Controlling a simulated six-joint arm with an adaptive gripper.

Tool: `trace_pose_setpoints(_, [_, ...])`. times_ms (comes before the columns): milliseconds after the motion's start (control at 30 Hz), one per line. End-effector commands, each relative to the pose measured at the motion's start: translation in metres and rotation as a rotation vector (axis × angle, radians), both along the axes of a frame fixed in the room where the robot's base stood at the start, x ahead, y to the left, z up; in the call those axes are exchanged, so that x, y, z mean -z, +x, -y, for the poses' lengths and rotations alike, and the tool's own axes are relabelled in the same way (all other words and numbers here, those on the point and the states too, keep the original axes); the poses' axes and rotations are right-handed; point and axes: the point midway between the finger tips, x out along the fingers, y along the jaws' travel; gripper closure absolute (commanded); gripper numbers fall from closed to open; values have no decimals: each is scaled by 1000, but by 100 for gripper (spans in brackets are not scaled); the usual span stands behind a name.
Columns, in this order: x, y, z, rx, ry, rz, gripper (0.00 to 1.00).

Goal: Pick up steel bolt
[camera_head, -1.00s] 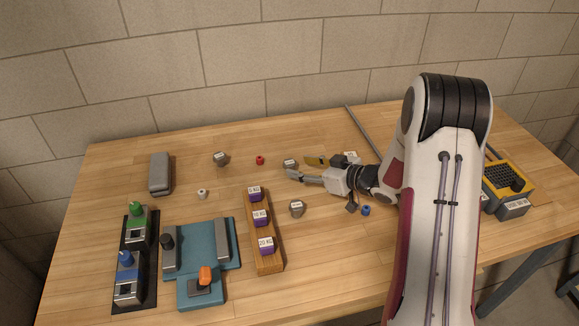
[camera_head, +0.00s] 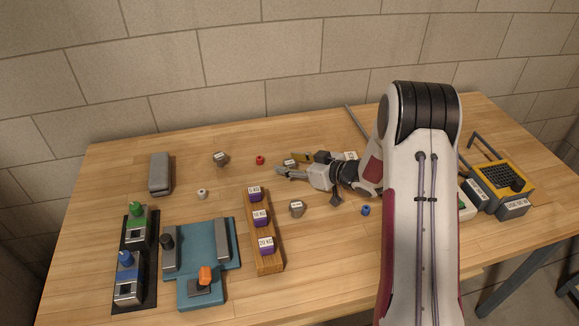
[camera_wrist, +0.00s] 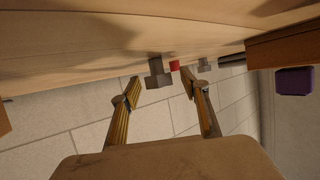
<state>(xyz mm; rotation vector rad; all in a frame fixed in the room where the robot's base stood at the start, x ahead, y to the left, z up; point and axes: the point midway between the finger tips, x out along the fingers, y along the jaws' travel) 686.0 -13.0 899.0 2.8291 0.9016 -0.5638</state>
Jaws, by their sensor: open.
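Several small grey metal pieces with pale labels stand on the table, and the labels are too small to read. One grey piece, likely the steel bolt (camera_head: 290,162), stands just behind my gripper (camera_head: 279,173) in the head view. In the wrist view, my gripper (camera_wrist: 160,88) has its two fingers spread, with a grey block-headed piece, likely the same bolt (camera_wrist: 157,76), showing beyond and between the tips. It does not appear gripped. Other grey pieces are at the back left (camera_head: 221,158) and nearer the front (camera_head: 296,208).
A red piece (camera_head: 260,160) stands left of the gripper. A wooden rack (camera_head: 272,262) with purple weights is in front. A blue piece (camera_head: 366,210) sits below my arm. The table between the grey case (camera_head: 160,173) and the rack is mostly clear.

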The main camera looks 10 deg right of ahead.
Motion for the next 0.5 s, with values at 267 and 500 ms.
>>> trace_pose_setpoints(267, [0, 0, -1, 0, 0, 0, 55])
trace_pose_setpoints(500, [0, 0, 0, 0, 0, 0, 60])
